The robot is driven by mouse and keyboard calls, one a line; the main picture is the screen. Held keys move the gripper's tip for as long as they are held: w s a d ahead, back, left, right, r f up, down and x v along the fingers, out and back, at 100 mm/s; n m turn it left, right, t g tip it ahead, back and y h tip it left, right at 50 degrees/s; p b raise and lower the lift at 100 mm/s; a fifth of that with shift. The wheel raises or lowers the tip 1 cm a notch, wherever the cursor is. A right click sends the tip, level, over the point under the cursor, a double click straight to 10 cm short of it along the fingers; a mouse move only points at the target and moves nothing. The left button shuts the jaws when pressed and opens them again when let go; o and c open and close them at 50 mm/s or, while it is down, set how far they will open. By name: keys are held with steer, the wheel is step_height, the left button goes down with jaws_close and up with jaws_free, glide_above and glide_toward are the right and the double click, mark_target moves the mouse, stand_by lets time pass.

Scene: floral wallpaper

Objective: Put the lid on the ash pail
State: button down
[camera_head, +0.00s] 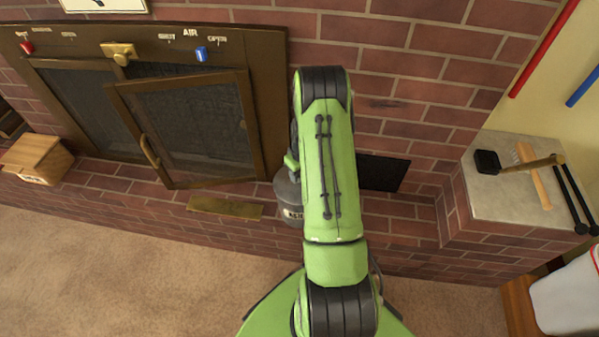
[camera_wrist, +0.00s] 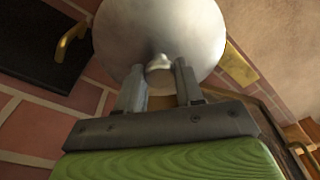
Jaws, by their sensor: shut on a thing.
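The ash pail (camera_head: 292,212) is a grey vessel with a partly visible label. It stands on the brick hearth, and my green arm hides much of it. In the wrist view, the round grey lid (camera_wrist: 125,30) fills the upper middle, with a small pale knob facing me. My gripper (camera_wrist: 160,78) has its two fingers on either side of this knob and is shut on it. The lid hides whatever is under it, so I cannot tell whether it touches the pail's rim. In the head view, my arm hides the fingers.
The fireplace's mesh door (camera_head: 195,128) stands ajar left of the pail. A brass plate (camera_head: 225,208) lies on the hearth, and a black panel (camera_head: 382,172) is right of my arm. A ledge (camera_head: 500,205) at right holds fire tools. A wooden box (camera_head: 38,158) sits far left.

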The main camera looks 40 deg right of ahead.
steer(key=shift+c, duration=0.8)
jaws_free()
steer(key=shift+r+p, duration=2.3)
steer(key=shift+r, duration=1.25)
jaws_close()
